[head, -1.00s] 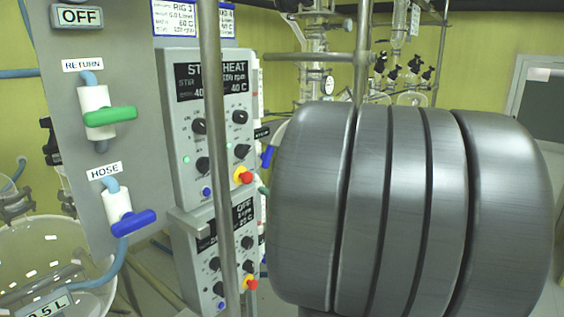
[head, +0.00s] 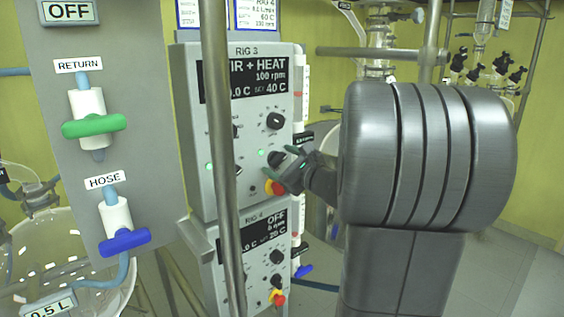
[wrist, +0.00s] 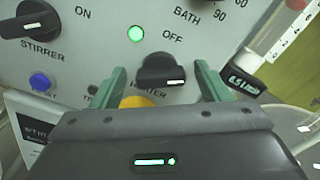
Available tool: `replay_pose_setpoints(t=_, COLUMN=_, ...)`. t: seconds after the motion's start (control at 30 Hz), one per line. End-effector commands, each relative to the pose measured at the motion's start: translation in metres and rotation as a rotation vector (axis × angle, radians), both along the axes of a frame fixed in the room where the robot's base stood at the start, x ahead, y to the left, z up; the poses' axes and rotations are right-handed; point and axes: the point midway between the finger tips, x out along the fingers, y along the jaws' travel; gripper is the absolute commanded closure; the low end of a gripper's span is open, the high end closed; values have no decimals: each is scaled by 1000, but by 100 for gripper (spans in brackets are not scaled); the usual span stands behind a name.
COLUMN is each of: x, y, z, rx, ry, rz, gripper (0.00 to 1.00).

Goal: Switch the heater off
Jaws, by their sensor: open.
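The RIG 3 control box (head: 190,110) stands left of centre in the head view, its screen (head: 245,82) reading stir + heat, 100 rpm, set 40 C. The black heater knob (wrist: 163,70) is in the middle of the wrist view, its white mark toward the lower right. An OFF label (wrist: 172,37) is above it and a lit green lamp (wrist: 135,34) above left. The heater label is partly hidden. My gripper (head: 290,163) is open at the panel; its green fingers (wrist: 213,82) appear on either side of the knob, with gaps. Contact is not visible.
The stirrer knob (wrist: 30,20) and a blue button (wrist: 40,82) are left in the wrist view. A red and yellow button (head: 274,187) lies just below my gripper. A vertical metal pole (head: 222,160) crosses before the box. The RIG 4 box (head: 240,265) is below.

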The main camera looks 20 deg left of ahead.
Motion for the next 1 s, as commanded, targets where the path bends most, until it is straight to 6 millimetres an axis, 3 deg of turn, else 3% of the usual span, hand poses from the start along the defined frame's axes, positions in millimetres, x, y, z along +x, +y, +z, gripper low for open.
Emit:
replay_pose_setpoints(t=0.03, x=0, y=0, z=0, rx=0, ry=0, rz=0, gripper=37)
replay_pose_setpoints(t=0.23, x=0, y=0, z=0, rx=0, ry=0, rz=0, gripper=76)
replay_pose_setpoints(t=0.67, x=-1, y=0, z=-4, rx=-42, ry=-74, rz=1, gripper=76)
replay_pose_setpoints(t=1.0, x=-1, y=1, z=-8, rx=-179, ry=-311, rz=1, gripper=76)
